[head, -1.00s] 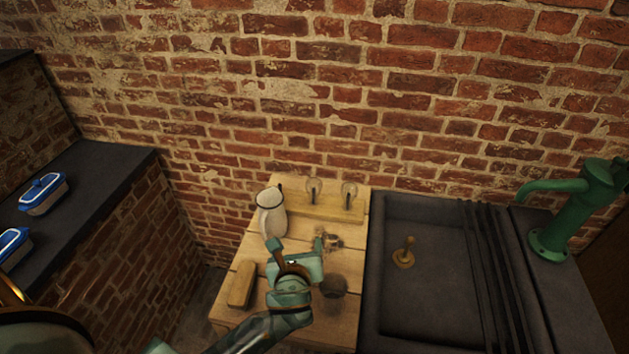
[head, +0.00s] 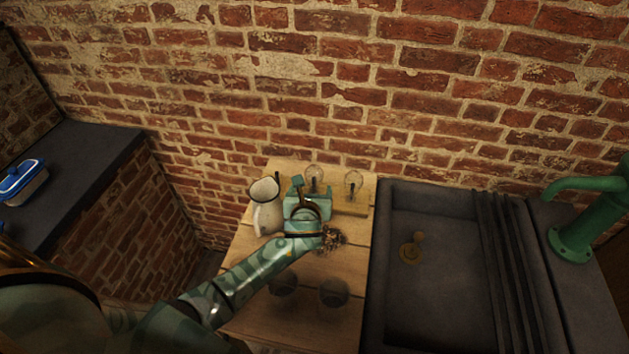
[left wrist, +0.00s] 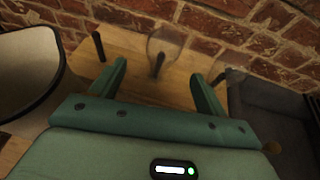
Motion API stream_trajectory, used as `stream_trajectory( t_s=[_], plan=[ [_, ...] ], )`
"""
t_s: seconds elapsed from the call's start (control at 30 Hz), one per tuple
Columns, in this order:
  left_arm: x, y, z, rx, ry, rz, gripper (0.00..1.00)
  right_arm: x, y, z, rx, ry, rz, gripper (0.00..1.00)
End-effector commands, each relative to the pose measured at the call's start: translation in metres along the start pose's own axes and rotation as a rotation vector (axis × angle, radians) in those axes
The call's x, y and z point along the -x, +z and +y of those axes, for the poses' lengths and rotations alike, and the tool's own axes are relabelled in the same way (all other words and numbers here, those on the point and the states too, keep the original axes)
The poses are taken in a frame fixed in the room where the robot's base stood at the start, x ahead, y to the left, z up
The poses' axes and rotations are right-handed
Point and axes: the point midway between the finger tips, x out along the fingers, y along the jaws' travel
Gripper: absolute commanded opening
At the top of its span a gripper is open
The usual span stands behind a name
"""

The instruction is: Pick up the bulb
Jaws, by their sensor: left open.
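Two clear glass bulbs stand upright on a wooden board (head: 351,208) at the back of the wooden table: a left bulb (head: 315,176) and a right bulb (head: 354,182). My left gripper (head: 312,190) is open at the left bulb, close in front of it. In the left wrist view, the left bulb (left wrist: 165,43) with its dark stem shows between and beyond the two fingers (left wrist: 160,72). No finger visibly touches it. The gripper hides the bulb's lower part in the head view. My right gripper is not in view.
A white pitcher (head: 267,215) stands just left of my left gripper. A tangled metallic thing (head: 333,239) lies to its right, and dark round jars (head: 334,292) stand nearer the front. A dark sink (head: 450,290) with a green pump (head: 575,230) is at right.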

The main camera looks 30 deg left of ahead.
Motion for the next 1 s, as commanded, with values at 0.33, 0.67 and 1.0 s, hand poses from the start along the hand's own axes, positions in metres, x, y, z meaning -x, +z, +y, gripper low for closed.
stream_trajectory(
  t_s=[0.33, 0.67, 1.0],
  plan=[
    [-0.046, 0.004, -0.003, 0.001, 0.001, 0.001, 0.75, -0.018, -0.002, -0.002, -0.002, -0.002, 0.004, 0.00],
    [-0.056, 0.007, -0.003, 0.001, 0.000, 0.001, 0.75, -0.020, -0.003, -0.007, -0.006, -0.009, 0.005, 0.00],
    [-0.055, 0.006, -0.003, 0.001, 0.000, 0.001, 0.21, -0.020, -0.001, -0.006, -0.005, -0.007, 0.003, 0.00]
  ],
)
